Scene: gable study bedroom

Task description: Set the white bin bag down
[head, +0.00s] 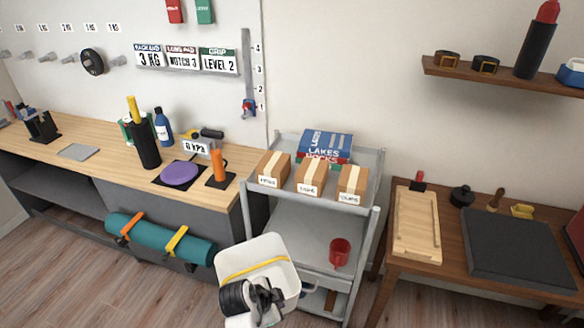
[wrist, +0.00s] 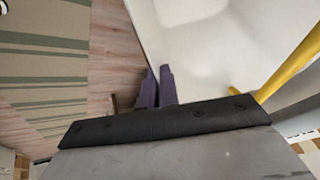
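The white bin bag (head: 285,252) has a yellow band around it and shows at the lower middle of the head view, in front of the grey shelf cart. My gripper (head: 268,299) is at the bag's near side and looks shut on it, with the contact partly hidden by my own wrist. In the wrist view the bag (wrist: 205,45) fills the upper right as a white surface, with a yellow strap (wrist: 290,65) beside it. Two dark finger ends (wrist: 157,88) stand close together at the bag's edge. The bag appears held above the floor.
The grey cart (head: 330,228) holds boxes, books and a red mug (head: 340,252). A wooden bench (head: 95,150) with a teal rolled mat (head: 160,240) stands left; a brown table (head: 450,275) stands right. Bare wood floor (head: 120,285) shows lower left. A striped rug (wrist: 45,60) shows in the wrist view.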

